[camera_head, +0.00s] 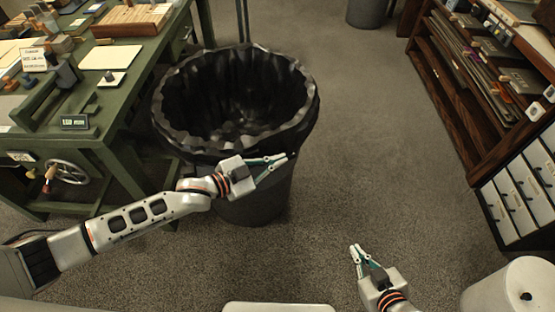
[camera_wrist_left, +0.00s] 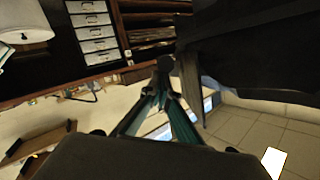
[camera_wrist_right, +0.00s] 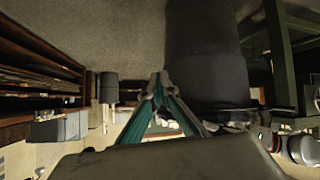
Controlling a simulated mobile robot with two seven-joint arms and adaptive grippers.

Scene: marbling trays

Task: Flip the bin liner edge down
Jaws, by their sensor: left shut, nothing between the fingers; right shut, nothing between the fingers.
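A black bin liner (camera_head: 300,134) lines a dark round bin (camera_head: 258,205) on the floor, its ruffled edge folded over the rim. The liner hangs at the upper right in the left wrist view (camera_wrist_left: 250,50). My left gripper (camera_head: 286,160) is shut and empty, in front of the bin's near right side just below the rim; I cannot tell whether it touches the liner. My right gripper (camera_head: 356,250) is shut and empty, low over the floor to the right of the bin and apart from it. The bin body shows in the right wrist view (camera_wrist_right: 203,60).
A green workbench (camera_head: 125,130) with tools and a handwheel stands close on the bin's left. A wooden shelf rack (camera_head: 455,110) and white drawers (camera_head: 515,205) stand at the right. A white cylinder (camera_head: 505,290) is at the lower right. Carpet right of the bin is clear.

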